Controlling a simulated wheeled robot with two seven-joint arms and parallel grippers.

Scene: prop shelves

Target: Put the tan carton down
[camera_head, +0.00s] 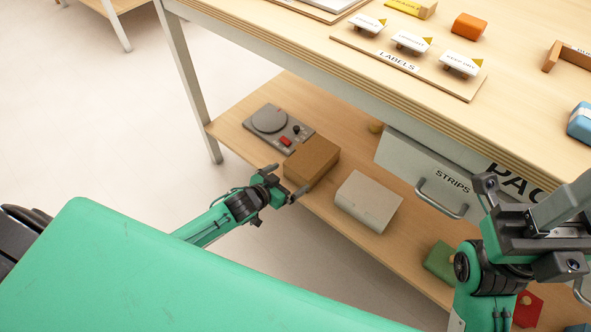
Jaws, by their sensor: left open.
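The tan carton (311,161), a brown box, rests on the lower wooden shelf (345,155) near its front edge. It sits between the grey turntable-like device and a pale grey box. My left gripper (287,181) is open at the carton's front left, with one finger near its left corner and the other by its front face. I cannot tell whether the fingers touch it. My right gripper (530,222) is at the right, in front of the drawer unit. Its jaw gap is not clear.
The grey device (270,120) lies left of the carton, and the pale grey box (364,203) right of it. A drawer (425,172) marked STRIPS hangs under the tabletop (300,30). A green box (441,262) lies further right on the shelf. Open floor lies left.

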